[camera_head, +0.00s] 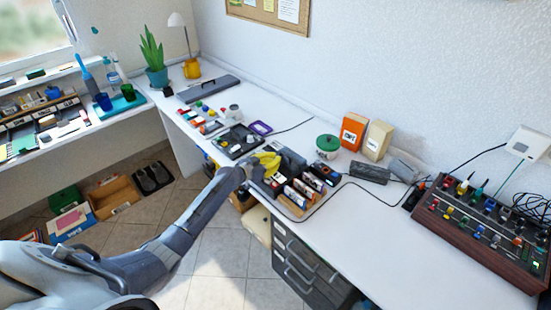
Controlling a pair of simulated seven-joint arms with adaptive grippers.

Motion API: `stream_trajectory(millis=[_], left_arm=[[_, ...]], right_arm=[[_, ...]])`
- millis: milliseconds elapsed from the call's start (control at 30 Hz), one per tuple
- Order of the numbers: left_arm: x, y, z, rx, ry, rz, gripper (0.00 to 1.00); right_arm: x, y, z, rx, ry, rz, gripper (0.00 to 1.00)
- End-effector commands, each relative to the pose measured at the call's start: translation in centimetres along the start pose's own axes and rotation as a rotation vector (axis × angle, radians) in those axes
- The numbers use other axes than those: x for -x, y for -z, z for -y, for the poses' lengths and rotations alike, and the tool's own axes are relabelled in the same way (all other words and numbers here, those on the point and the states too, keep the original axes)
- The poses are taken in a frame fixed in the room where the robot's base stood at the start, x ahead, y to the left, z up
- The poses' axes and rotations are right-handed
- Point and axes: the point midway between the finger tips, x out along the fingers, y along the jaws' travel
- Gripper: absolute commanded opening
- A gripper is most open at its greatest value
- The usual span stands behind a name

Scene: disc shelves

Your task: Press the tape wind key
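My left arm reaches in from the lower left, and its gripper (256,172) is over the front edge of the white desk. The gripper is small and dark here, so I cannot tell whether its fingers are open. A yellow curved thing (269,160) shows right beside its tip; I cannot tell if they touch. A dark box-shaped device (292,158) stands just behind and right of it. No tape wind key can be made out; a dark device (369,173) with a cable lies further right. My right gripper is out of view.
Several small cylinders and boxes (303,189) crowd the desk right of the gripper. A dark tray (238,150) lies to the left. A green-lidded pot (327,147), orange box (353,131) and brown knobbed panel (470,238) stand further right. The front right desk is clear.

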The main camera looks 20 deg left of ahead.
Motion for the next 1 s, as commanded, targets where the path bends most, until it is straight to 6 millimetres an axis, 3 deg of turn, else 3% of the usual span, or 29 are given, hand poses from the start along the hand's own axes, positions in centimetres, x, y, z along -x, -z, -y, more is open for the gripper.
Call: stream_trajectory(millis=[167,433,700,1000], left_arm=[[0.0,0.1,-0.4,-0.002,-0.007,0.008,0.0],[0.1,4.1,-0.9,-0.009,-0.016,0.0,0.0],[5.3,4.0,-0.8,-0.008,-0.016,0.003,0.0],[9.1,4.1,-0.7,-0.007,-0.015,0.001,0.0]], right_arm=[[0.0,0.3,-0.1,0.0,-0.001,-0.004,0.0],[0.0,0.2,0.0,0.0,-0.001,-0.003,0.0],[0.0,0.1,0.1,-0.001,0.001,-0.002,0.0],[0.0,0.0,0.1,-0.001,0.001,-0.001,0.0]])
